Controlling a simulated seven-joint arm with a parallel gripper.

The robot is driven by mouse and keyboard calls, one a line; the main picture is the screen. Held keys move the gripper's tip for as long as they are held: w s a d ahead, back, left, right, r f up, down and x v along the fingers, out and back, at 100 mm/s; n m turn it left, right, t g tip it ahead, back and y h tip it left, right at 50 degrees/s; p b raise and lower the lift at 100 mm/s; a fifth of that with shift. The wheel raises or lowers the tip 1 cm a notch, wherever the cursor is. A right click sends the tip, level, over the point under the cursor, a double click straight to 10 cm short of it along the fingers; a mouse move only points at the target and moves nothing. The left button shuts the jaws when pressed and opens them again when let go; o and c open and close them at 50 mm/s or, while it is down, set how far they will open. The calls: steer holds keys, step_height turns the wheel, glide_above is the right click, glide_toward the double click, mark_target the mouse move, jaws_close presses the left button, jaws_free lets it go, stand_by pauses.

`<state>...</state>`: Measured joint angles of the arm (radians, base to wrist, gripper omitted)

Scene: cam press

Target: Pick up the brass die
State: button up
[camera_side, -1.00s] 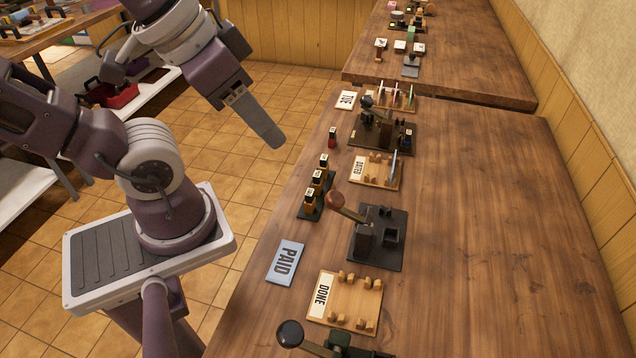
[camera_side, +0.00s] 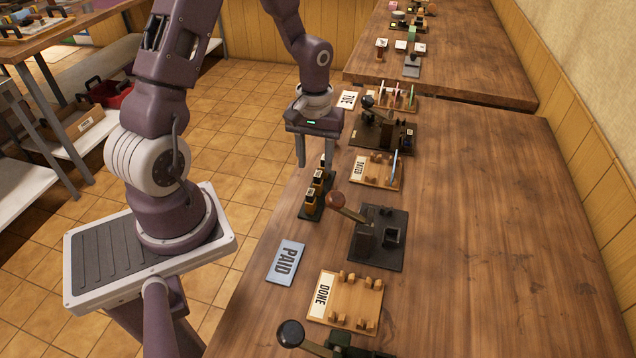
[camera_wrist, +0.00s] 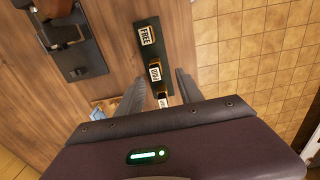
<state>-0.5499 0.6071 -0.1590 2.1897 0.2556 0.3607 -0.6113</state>
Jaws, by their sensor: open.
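In the wrist view the near die (camera_wrist: 147,35) reads FREE; the middle die's label (camera_wrist: 155,72) is small. I cannot tell which one is meant by the brass die. My gripper (camera_side: 312,164) points down, open and empty, at the rack's far end. In the wrist view the far die (camera_wrist: 163,101) shows between my two fingers, partly hidden by the gripper body.
A press with a brown-knobbed lever (camera_side: 378,240) stands right of the rack. A blue PAID card (camera_side: 286,262) and a DONE tray (camera_side: 345,300) lie nearer. A DATED tray (camera_side: 374,172) and another press (camera_side: 382,132) stand farther back. The table's right side is clear.

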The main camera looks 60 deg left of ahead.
mark_target(318, 174)
steer(key=f, duration=0.5)
steer(key=shift+w+d+f, duration=0.15)
steer(key=shift+d+f, duration=0.2)
steer(key=shift+d, duration=0.05)
jaws_close()
